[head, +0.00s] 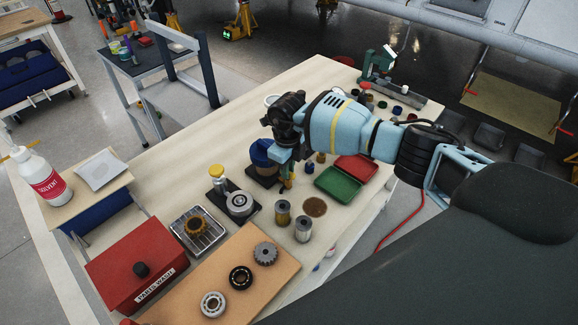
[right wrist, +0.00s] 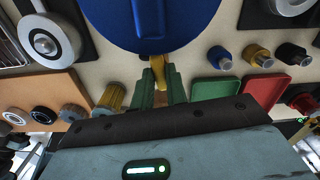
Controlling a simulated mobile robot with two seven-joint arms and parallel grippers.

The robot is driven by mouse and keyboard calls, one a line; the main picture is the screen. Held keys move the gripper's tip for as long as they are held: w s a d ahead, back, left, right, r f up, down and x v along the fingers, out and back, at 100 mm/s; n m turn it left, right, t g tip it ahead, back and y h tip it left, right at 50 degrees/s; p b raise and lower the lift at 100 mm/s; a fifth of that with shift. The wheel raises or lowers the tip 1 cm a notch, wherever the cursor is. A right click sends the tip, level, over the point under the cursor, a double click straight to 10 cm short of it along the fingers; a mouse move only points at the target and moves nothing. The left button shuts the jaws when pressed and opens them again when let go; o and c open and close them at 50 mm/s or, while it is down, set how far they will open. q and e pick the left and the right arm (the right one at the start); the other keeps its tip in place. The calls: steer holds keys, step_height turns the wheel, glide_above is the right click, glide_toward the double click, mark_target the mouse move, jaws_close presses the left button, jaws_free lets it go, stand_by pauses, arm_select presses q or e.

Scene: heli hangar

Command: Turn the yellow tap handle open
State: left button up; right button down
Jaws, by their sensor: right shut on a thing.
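The yellow tap handle (right wrist: 158,72) shows in the right wrist view at the lower edge of a round blue container (right wrist: 110,22). My right gripper (right wrist: 160,88) is shut on the handle, with its green fingers on either side of it. In the head view, the right arm reaches in from the right and my right gripper (head: 286,183) points down beside the blue container (head: 262,153) on the bench. The gripper and wrist hide most of the tap there. I cannot tell how far the handle is turned. My left gripper is not in view.
A green tray (head: 339,184) and a red tray (head: 356,168) lie right of the gripper. Metal cylinders (head: 303,229) stand in front. A red parts-wash box (head: 137,270) and a board with gears (head: 225,288) are nearer. The bench's back left is clear.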

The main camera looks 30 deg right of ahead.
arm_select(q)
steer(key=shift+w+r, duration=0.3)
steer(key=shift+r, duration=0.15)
arm_select(e)
steer(key=shift+m, duration=0.8)
steer(key=c, duration=1.4)
jaws_free()
arm_select(q)
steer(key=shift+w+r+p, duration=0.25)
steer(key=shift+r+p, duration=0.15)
steer(key=shift+p, duration=0.1)
arm_select(e)
steer(key=shift+r, duration=3.9)
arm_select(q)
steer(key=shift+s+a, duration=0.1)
arm_select(e)
steer(key=shift+s+f, duration=0.1)
